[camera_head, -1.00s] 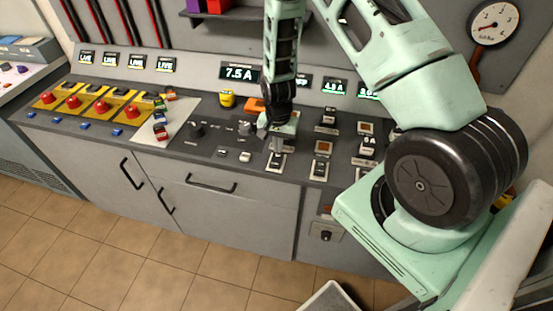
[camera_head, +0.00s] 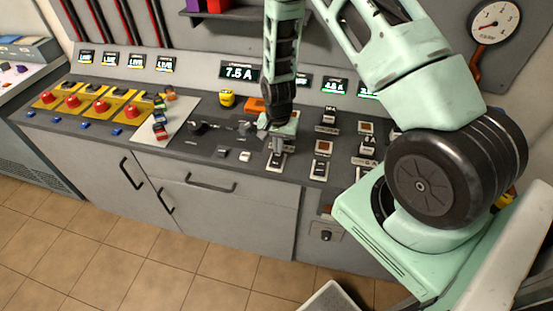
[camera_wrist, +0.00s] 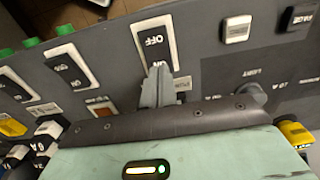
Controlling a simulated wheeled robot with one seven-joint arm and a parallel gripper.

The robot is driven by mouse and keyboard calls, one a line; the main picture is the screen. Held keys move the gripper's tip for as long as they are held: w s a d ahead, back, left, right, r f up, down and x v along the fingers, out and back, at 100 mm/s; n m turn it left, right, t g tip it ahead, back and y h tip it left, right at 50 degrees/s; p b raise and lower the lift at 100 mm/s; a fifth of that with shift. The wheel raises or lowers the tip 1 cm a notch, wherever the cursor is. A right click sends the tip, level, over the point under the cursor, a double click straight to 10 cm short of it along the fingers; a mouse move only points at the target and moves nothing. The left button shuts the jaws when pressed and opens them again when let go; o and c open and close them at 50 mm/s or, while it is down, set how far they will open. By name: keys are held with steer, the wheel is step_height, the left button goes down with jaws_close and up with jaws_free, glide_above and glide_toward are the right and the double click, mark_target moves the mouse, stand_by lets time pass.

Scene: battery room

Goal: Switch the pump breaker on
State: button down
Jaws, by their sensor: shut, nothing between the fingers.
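A black rocker breaker in a white frame (camera_wrist: 153,40) is straight in front of my gripper (camera_wrist: 158,84) in the wrist view. Its OFF end shows; the fingers partly cover the opposite end, where a label is only partly seen. My gripper is shut and empty, its tips at or just above that covered end; contact cannot be told. In the head view the same breaker (camera_head: 276,162) sits near the console's front edge, below my gripper (camera_head: 277,146). Its pump label is not readable.
A similar rocker (camera_wrist: 70,68) is beside it, also in the head view (camera_head: 320,169). A white button (camera_wrist: 237,28), a grey knob (camera_wrist: 250,92) and a yellow piece (camera_wrist: 295,133) are on the other side. Red stop buttons (camera_head: 103,107) line the console's left.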

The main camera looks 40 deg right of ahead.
steer(key=shift+f+b, duration=0.5)
steer(key=shift+f, duration=0.25)
stand_by(0.3)
steer(key=shift+r+p, duration=2.5)
steer(key=shift+r, duration=1.1)
